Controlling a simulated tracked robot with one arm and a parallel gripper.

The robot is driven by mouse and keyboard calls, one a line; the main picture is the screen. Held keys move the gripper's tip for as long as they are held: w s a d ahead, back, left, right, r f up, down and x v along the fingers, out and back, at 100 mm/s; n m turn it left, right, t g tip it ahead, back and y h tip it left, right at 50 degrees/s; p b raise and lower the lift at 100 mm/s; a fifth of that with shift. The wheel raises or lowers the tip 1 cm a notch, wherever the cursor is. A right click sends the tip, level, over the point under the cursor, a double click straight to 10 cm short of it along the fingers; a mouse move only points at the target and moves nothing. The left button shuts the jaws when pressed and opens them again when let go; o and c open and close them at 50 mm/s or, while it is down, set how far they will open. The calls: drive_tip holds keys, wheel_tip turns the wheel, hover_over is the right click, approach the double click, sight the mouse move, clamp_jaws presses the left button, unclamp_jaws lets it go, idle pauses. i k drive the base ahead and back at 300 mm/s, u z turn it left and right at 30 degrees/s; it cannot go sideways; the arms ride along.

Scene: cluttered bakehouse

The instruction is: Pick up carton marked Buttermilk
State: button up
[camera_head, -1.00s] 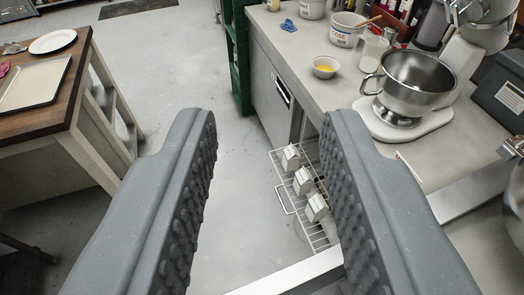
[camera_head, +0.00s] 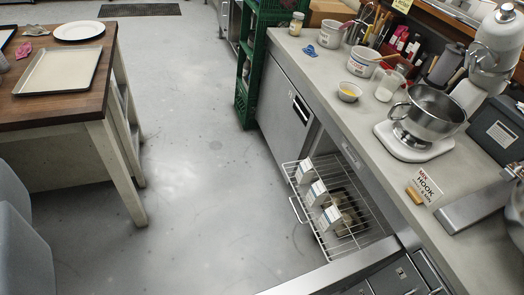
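Three small white cartons stand in a row on a pulled-out wire rack (camera_head: 375,228) under the counter: a back one (camera_head: 305,171), a middle one (camera_head: 316,192) and a front one (camera_head: 330,218). Their print is too small to read, so I cannot tell which is marked Buttermilk. The other finger is out of view. The gripper looks wide open, with nothing held, and is well apart from the cartons.
Brownish items, unclear, lie behind the cartons on the rack. A green crate stack (camera_head: 262,60) stands beyond. A wooden table (camera_head: 85,92) is at left. The floor between is clear.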

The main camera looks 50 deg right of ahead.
sight(318, 192)
drive_tip(key=u, duration=0.85)
drive_tip(key=i, duration=2.4)
drive_tip(key=z, duration=1.6)
drive_tip(key=i, duration=0.85)
drive_tip(key=z, duration=2)
